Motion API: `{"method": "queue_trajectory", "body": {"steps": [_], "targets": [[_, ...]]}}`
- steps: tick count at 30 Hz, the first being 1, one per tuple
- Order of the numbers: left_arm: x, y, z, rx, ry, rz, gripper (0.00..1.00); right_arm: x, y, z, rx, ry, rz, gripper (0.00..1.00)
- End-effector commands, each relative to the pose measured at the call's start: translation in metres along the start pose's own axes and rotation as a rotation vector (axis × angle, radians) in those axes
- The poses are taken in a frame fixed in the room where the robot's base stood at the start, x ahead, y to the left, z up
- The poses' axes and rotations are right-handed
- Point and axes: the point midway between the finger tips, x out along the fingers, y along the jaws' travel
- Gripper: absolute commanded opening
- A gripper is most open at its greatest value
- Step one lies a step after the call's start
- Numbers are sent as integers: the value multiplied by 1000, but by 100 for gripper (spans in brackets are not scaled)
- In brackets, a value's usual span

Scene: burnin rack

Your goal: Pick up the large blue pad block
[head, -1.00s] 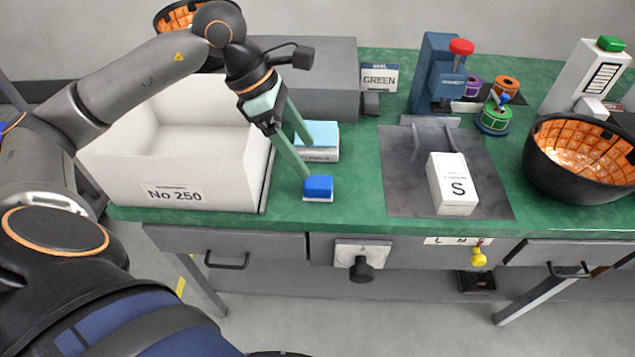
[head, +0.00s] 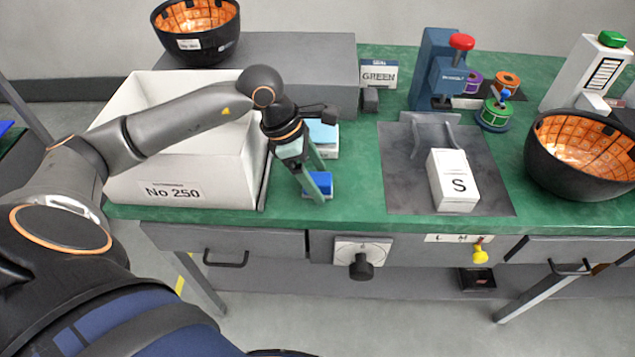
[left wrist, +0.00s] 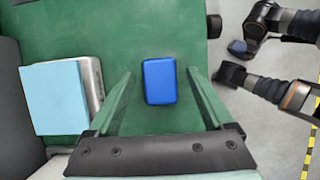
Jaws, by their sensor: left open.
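A small, deep blue block (left wrist: 159,82) lies on the green bench near its front edge. A wider, light blue pad (head: 323,132) lies farther back on a whitish base; in the left wrist view it shows at the left (left wrist: 54,98). My left gripper (head: 322,192) is open and points down at the deep blue block, partly covering it in the head view. In the left wrist view the block lies between the two green fingers (left wrist: 162,76), with a gap on each side. Whether the fingertips are down at block height is unclear.
A white bin (head: 180,192) marked No 250 stands left of the blocks. A grey mat (head: 400,185) with a white S box (head: 453,182) lies to the right. A black bowl (head: 575,175) stands far right. Dark arm parts (left wrist: 265,85) show right in the wrist view.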

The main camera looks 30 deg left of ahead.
Motion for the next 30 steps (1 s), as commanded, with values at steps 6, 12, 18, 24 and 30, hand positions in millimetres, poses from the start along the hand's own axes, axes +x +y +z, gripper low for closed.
{"method": "queue_trajectory", "body": {"steps": [6,12,18,24,30], "targets": [[6,0,0,0,0,1,85,0,0,-1,-1,3,0,50],[6,0,0,0,0,1,73,0,0,-1,-1,3,0,50],[6,0,0,0,0,1,50,0,0,-1,-1,2,0,50],[6,0,0,0,0,1,28,0,0,0,-1,1,0,50],[6,0,0,0,0,1,5,0,0,0,-1,0,0,50]]}}
